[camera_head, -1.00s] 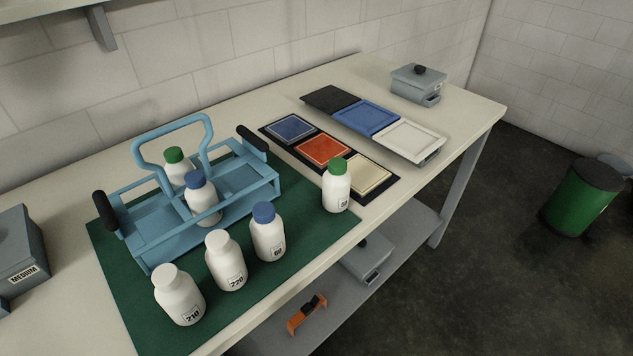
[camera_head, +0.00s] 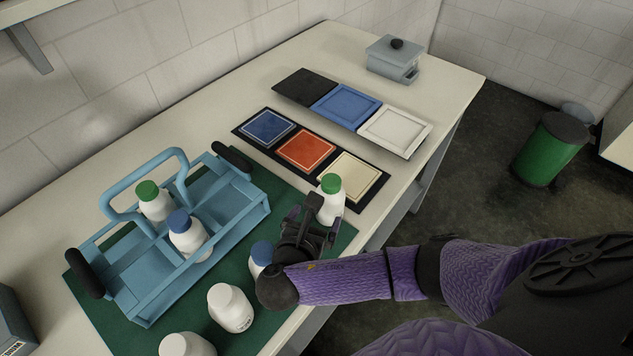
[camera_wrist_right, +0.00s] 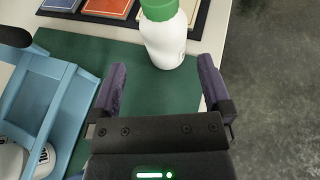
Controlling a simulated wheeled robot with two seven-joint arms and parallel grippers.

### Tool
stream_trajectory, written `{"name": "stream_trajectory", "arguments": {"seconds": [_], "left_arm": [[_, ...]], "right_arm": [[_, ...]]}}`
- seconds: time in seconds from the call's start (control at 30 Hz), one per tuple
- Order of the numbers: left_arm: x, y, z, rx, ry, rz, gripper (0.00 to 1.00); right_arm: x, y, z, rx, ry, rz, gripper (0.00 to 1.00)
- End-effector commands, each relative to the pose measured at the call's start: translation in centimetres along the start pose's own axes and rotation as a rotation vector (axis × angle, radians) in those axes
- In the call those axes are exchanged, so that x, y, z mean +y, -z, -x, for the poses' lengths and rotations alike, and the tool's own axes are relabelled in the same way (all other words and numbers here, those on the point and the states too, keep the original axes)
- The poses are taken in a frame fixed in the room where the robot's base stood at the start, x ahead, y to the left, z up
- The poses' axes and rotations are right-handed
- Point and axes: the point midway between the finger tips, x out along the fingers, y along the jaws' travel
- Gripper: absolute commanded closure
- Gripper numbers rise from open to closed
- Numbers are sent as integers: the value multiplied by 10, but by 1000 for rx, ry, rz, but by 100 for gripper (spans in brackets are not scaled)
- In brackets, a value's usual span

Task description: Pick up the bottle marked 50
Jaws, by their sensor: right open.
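A white bottle with a green cap (camera_head: 330,188) stands upright on the right end of the green mat; its label cannot be read now. My right gripper (camera_head: 310,218) is open and empty just in front of this bottle. In the right wrist view the green-capped bottle (camera_wrist_right: 165,38) stands beyond the two spread fingers (camera_wrist_right: 161,70), near the right one. Another green-capped bottle (camera_head: 155,205) and a blue-capped bottle (camera_head: 188,238) sit in the blue carrier (camera_head: 240,220). A blue-capped bottle (camera_head: 259,254) is partly hidden behind my right gripper. My left gripper is out of view.
Two white-capped bottles (camera_head: 231,308) (camera_head: 187,345) stand at the front of the green mat (camera_head: 215,327). Coloured square pads on a dark tray (camera_head: 240,133) lie behind the green-capped bottle. A grey lidded box (camera_head: 392,62) stands at the far end. The table's right edge is close.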

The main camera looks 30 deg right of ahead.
Motion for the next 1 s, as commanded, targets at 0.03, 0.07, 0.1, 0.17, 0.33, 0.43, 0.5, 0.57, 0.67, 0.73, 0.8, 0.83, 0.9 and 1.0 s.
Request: {"name": "stream_trajectory", "arguments": {"seconds": [0.03,0.07,0.1,0.17,0.33,0.43,0.5,0.57,0.67,0.73,0.8,0.83,0.9,1.0], "left_arm": [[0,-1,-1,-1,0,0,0],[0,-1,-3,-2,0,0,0],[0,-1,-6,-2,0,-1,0],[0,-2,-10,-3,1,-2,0],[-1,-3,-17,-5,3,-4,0],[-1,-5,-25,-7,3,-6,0],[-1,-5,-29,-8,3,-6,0],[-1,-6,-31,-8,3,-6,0],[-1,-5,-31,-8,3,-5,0],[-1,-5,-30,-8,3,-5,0],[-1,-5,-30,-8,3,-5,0],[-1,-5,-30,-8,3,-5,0],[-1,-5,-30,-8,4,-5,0],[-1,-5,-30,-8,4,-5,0]], "right_arm": [[0,0,-3,-3,1,2,0],[0,0,-7,-4,2,2,0],[0,1,-15,-6,2,2,0],[-1,1,-28,-5,3,3,0],[-1,1,-54,-5,3,1,0],[-2,2,-76,-5,3,1,0],[-2,2,-89,-3,4,2,0],[-2,1,-96,-3,2,1,0],[-2,0,-100,0,1,1,0],[-2,0,-99,1,1,0,0],[-2,0,-99,1,0,0,0],[-2,0,-99,0,0,0,6],[-2,0,-99,0,0,1,21],[-2,0,-99,1,1,1,42]]}}
